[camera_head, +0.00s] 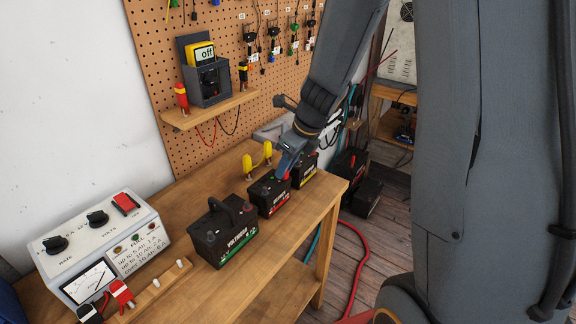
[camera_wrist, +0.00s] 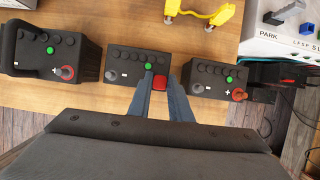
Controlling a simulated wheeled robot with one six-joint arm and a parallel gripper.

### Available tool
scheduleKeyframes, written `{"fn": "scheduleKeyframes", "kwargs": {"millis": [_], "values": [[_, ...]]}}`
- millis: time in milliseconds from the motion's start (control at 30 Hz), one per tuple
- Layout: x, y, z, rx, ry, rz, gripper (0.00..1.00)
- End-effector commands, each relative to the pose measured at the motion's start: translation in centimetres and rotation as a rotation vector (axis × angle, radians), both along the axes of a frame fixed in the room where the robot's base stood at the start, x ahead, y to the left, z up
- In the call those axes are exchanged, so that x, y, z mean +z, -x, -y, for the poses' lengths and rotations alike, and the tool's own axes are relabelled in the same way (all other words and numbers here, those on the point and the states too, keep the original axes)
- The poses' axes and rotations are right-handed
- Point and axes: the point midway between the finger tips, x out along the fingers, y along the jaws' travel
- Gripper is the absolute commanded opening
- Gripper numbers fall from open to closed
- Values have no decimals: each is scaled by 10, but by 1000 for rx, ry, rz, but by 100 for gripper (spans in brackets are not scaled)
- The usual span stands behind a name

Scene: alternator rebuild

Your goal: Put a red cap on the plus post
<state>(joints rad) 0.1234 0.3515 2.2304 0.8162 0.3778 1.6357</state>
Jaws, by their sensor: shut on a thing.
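A red cap (camera_wrist: 159,82) is between the fingertips of my gripper (camera_wrist: 158,90), which is shut on it. The cap is at the right front corner of the middle black battery (camera_wrist: 125,62) in the wrist view. The post beneath it is hidden, and I cannot tell whether the cap touches it. In the head view my gripper (camera_head: 284,172) points down at the red-striped middle battery (camera_head: 268,196). The left battery (camera_wrist: 50,50) has a reddish post (camera_wrist: 67,72) beside a plus mark. The right battery (camera_wrist: 217,78) has a red post (camera_wrist: 239,94) beside its plus mark.
A green-striped battery (camera_head: 222,235) and a yellow-striped battery (camera_head: 304,172) flank the middle one on the wooden bench (camera_head: 185,205). A charger (camera_head: 100,240) stands at left. A pegboard (camera_head: 160,85) rises behind the bench.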

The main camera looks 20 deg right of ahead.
Motion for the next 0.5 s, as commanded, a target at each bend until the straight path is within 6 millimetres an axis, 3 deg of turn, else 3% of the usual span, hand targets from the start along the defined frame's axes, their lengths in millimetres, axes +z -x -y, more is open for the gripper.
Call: {"fn": "scheduleKeyframes", "kwargs": {"millis": [133, 167, 267, 500], "values": [[0, 0, 0, 0, 0, 0, 7], [0, 0, 0, 0, 0, 0, 23], [0, 0, 0, 0, 0, 0, 40], [0, 0, 0, 0, 0, 0, 40]]}}
